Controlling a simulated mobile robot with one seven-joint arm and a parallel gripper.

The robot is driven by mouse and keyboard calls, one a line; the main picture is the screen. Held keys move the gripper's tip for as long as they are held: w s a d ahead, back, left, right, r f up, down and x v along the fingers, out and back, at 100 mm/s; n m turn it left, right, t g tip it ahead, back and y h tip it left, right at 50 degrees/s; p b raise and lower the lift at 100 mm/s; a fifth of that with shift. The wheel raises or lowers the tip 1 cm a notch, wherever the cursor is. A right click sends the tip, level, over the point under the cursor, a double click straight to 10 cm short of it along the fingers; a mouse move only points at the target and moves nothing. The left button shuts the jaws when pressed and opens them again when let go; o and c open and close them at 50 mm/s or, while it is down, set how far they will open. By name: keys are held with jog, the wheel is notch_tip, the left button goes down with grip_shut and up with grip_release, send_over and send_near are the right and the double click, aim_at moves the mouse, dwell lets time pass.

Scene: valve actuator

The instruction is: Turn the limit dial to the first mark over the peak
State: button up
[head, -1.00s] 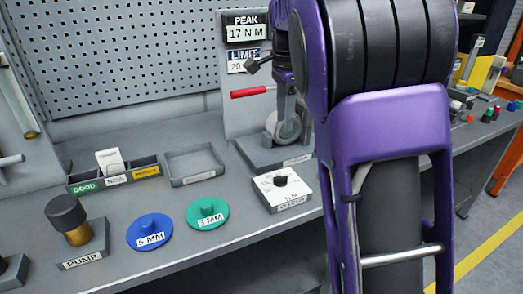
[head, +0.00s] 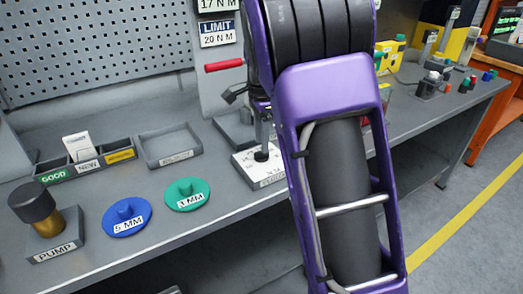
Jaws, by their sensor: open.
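The limit dial is a white box (head: 243,170) with printed marks and a black knob (head: 261,155), near the bench's front edge in the head view. My purple arm covers its right side, and the scale marks are too small to read. My gripper (head: 263,132) shows partly beside the arm, just above the knob; it is open, and I cannot tell whether its fingers touch the knob. The limit display (head: 221,34) reads 20 N M. The peak display (head: 217,5), cut off by the top edge, reads 17 N M.
A red handle (head: 224,66) sticks out left behind my gripper. Left of the dial are a green 3 MM disc (head: 187,195), a blue 5 MM disc (head: 126,217), a pump (head: 55,240), an empty tray (head: 168,148) and a sorting bin (head: 85,166).

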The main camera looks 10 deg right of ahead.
aim_at(261, 155)
jog(key=shift+f, duration=1.45)
jog(key=shift+c, duration=0.3)
grip_shut()
